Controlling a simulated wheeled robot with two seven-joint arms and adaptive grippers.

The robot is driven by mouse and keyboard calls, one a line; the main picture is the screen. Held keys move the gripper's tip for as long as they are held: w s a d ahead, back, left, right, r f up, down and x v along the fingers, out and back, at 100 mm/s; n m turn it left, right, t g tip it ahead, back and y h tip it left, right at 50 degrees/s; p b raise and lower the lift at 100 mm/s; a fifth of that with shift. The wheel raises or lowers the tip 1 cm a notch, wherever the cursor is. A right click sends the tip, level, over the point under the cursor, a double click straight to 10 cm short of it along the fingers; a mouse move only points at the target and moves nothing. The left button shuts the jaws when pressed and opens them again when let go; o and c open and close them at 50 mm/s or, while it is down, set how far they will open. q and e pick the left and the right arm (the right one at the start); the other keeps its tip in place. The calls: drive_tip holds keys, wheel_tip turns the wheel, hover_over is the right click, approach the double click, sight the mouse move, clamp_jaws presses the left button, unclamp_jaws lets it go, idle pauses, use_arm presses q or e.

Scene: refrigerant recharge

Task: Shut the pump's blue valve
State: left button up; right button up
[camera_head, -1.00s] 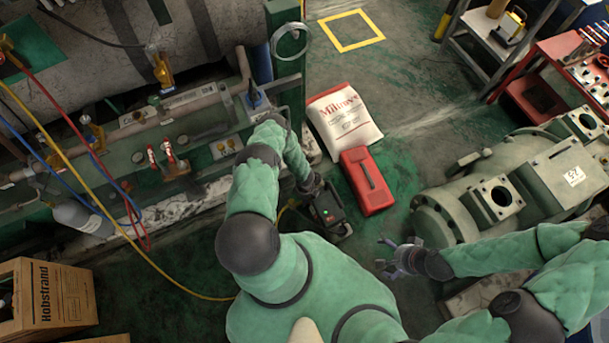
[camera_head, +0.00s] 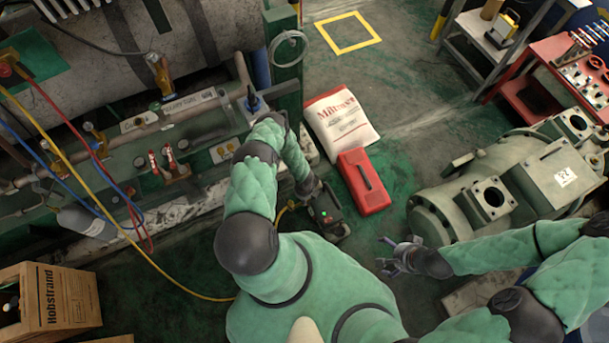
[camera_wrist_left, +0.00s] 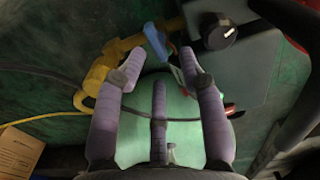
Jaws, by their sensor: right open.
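The pump (camera_head: 330,216) is a dark box with red and green lights, on the floor by my left arm. It also shows in the left wrist view (camera_wrist_left: 240,65), with a black knob on top. Its blue valve handle (camera_wrist_left: 156,41) stands beside a yellow fitting (camera_wrist_left: 98,75), just beyond my left fingertips. My left gripper (camera_wrist_left: 160,66) is open with its fingers apart, and nothing is clearly held. In the head view its fingers and the blue handle are hidden. My right gripper (camera_head: 394,256) is open and empty above the floor.
A red case (camera_head: 364,181) and a white sack (camera_head: 341,120) lie beyond the pump. A large green machine (camera_head: 500,190) is at right. A yellow hose (camera_head: 170,281) runs across the floor at left, near a cardboard box (camera_head: 50,298).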

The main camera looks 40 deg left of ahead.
use_arm(q)
drive_tip(key=shift+w+a+r+p, duration=0.1)
drive_tip(key=shift+a+r+p, duration=0.05)
drive_tip(key=shift+r+p, duration=1)
drive_tip(key=shift+a+r+p, duration=0.15)
drive_tip(key=shift+r+p, duration=0.55)
drive_tip(key=shift+r, duration=0.75)
use_arm(e)
wheel_tip(320, 180, up, 4)
drive_tip(key=shift+r, duration=0.1)
